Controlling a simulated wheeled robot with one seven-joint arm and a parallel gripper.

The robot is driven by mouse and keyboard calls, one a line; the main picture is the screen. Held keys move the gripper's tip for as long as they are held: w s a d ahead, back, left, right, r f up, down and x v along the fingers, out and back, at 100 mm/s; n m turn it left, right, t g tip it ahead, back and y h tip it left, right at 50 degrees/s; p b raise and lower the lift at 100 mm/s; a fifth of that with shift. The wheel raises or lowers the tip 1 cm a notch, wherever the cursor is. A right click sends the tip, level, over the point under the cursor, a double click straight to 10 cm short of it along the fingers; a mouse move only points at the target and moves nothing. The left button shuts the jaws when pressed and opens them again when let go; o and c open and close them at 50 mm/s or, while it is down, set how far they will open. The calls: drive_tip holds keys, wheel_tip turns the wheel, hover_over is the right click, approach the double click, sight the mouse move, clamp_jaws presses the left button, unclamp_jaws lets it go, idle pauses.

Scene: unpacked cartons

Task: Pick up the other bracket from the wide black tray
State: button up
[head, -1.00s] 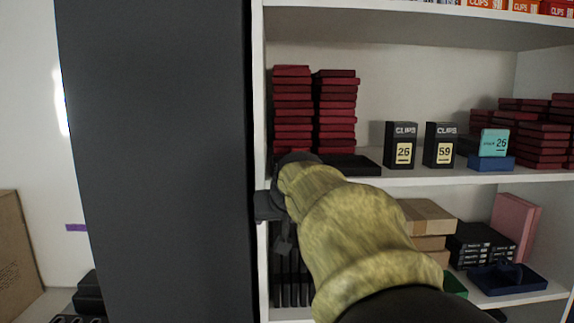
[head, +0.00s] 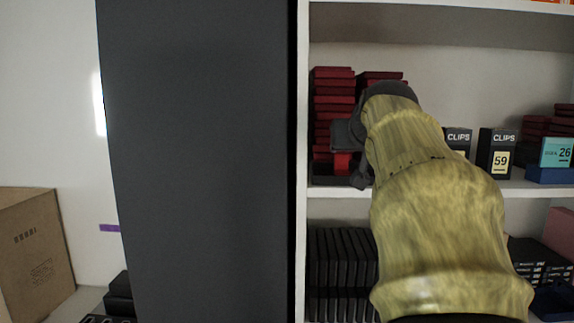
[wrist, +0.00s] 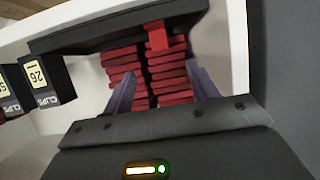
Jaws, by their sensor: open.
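The wide black tray (wrist: 112,27) lies along the shelf's front edge, before the stacks of red boxes. In the head view only its left end (head: 328,181) shows; my arm hides the rest. A small red piece, which looks like the bracket (wrist: 157,37), stands at the tray in the wrist view. It also shows in the head view (head: 342,162), beside my gripper (head: 352,155). My gripper is open and empty. In the wrist view the gap between its fingers (wrist: 160,72) lines up with the red piece, apart from it.
Stacks of red boxes (head: 333,100) stand behind the tray. Black CLIPS boxes (head: 495,153) stand to its right. A dark upright panel (head: 200,160) is close on the left. Another shelf is above, and black items (head: 340,260) fill the shelf below.

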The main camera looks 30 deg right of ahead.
sight(342, 159)
drive_tip(key=p+x, duration=0.2)
drive_tip(key=x, duration=0.6)
drive_tip(key=shift+w+d+p, duration=0.2)
drive_tip(key=shift+w+p, duration=0.1)
drive_tip(key=shift+p, duration=0.05)
drive_tip(key=shift+f, duration=0.1)
drive_tip(key=shift+w, duration=0.1)
drive_tip(key=shift+p+x, duration=1.5)
drive_tip(key=shift+x, duration=1.25)
drive_tip(key=shift+s, duration=0.25)
drive_tip(key=shift+f, duration=0.1)
drive_tip(key=shift+c, duration=0.5)
drive_tip(key=c, duration=0.9)
